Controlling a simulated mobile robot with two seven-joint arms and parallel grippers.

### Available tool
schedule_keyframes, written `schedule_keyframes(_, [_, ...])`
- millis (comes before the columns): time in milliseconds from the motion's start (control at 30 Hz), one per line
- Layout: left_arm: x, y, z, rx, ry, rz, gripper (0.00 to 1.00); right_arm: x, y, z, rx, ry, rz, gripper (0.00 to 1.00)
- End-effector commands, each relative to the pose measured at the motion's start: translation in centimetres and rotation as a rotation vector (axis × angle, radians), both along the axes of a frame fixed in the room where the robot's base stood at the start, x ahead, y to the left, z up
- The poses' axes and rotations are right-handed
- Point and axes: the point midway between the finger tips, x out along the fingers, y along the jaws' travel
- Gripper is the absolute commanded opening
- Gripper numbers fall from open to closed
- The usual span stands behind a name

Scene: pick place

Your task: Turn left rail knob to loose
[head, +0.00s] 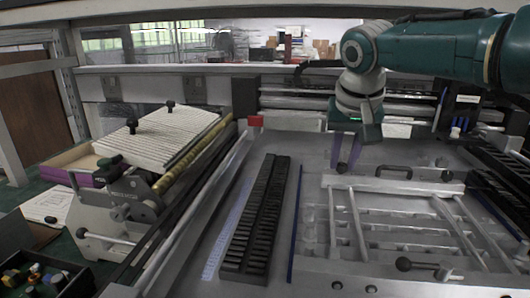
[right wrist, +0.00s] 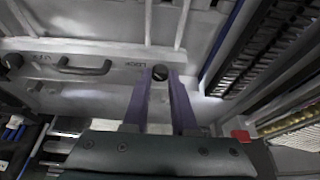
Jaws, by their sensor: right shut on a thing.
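The left rail knob (right wrist: 159,73) is a small dark round knob at the left end of the pale rail bar (head: 385,186), beside printed lettering. In the right wrist view it sits between the purple fingertips of my right gripper (right wrist: 160,76), which is shut on it. In the head view my right gripper (head: 344,165) reaches down to the bar's left end, and its fingers largely hide the knob. My left gripper is in neither view.
A black handle (head: 394,171) and another dark knob (head: 447,175) stand on the bar, to the right. A metal rod frame (head: 400,225) extends toward me. A black toothed strip (head: 256,215) lies left, and a red block (head: 255,121) sits behind.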

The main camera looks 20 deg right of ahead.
Motion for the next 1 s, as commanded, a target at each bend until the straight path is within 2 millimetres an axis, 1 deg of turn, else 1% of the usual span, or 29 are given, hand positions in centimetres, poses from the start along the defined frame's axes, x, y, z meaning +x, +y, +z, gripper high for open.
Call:
schedule_keyframes(267, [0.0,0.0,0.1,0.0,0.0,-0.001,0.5,0.0,0.0,0.0,0.0,0.001,0.009,0.0])
schedule_keyframes(467, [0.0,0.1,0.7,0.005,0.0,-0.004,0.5,-0.1,-0.1,0.1,0.0,0.001,0.071,0.0])
schedule_keyframes(733, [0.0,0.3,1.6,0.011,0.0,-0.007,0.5,-0.2,-0.3,0.0,0.002,0.001,0.264,0.0])
schedule_keyframes(867, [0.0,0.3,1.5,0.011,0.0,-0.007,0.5,-0.2,-0.4,-0.1,0.004,-0.001,0.375,0.0])
schedule_keyframes(1000, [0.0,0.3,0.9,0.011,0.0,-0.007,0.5,-0.2,-0.5,-0.3,0.004,-0.001,0.491,0.0])
